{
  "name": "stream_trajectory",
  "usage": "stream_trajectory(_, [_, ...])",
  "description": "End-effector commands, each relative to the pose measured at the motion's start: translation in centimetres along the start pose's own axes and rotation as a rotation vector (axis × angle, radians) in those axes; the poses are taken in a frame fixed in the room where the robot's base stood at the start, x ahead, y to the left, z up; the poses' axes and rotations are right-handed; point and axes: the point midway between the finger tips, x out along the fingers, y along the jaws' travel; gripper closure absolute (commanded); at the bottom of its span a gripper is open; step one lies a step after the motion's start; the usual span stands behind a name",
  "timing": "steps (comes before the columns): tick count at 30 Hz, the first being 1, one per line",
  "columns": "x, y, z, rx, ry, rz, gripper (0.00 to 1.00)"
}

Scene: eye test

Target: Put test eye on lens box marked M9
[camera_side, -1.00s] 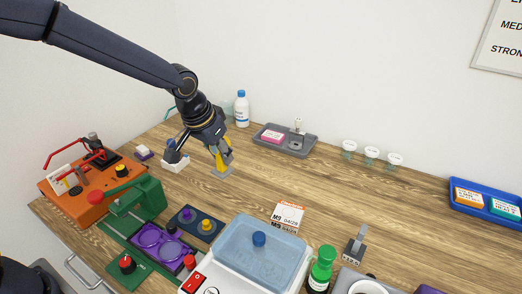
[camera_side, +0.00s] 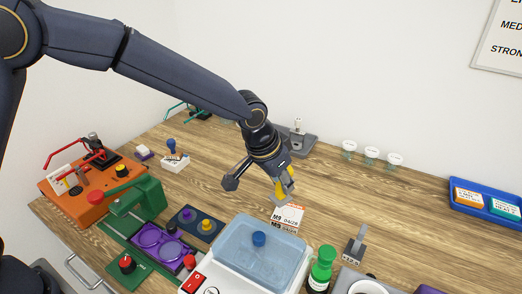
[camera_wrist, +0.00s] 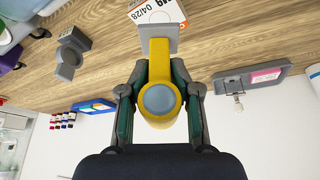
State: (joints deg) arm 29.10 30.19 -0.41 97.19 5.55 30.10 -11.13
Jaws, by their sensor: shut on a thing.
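The test eye (camera_side: 280,195) is yellow with a grey square foot. In the wrist view it shows a yellow ring around a grey-blue disc (camera_wrist: 159,100). My gripper (camera_side: 283,182) is shut on it, with one dark green finger on each side. The lens box marked M9 (camera_side: 287,219) is white and orange and lies on the wooden table behind the blue-lidded case. The eye's foot is just above the box's back left part in the side view; I cannot tell whether they touch. The box (camera_wrist: 160,12) is partly hidden behind the foot in the wrist view.
A white case with a clear blue lid (camera_side: 262,255) stands just in front of the box. A grey block with a handle (camera_side: 356,246) and a green bottle (camera_side: 321,268) are to the right. A grey tray (camera_side: 306,142) lies behind my gripper.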

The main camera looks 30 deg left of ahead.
Motion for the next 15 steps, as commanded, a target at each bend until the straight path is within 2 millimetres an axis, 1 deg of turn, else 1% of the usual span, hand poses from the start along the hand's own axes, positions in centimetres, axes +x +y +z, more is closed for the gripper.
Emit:
stream_trajectory(1, [1.2,0.0,-0.4,0.0,-0.001,-0.001,1.0])
stream_trajectory(3, [2.5,0.0,-0.8,0.0,0.0,-0.001,1.0])
stream_trajectory(12, [5.0,0.0,-1.5,0.0,0.002,0.0,1.0])
stream_trajectory(15, [6.5,0.0,-0.7,0.0,-0.001,-0.001,1.0])
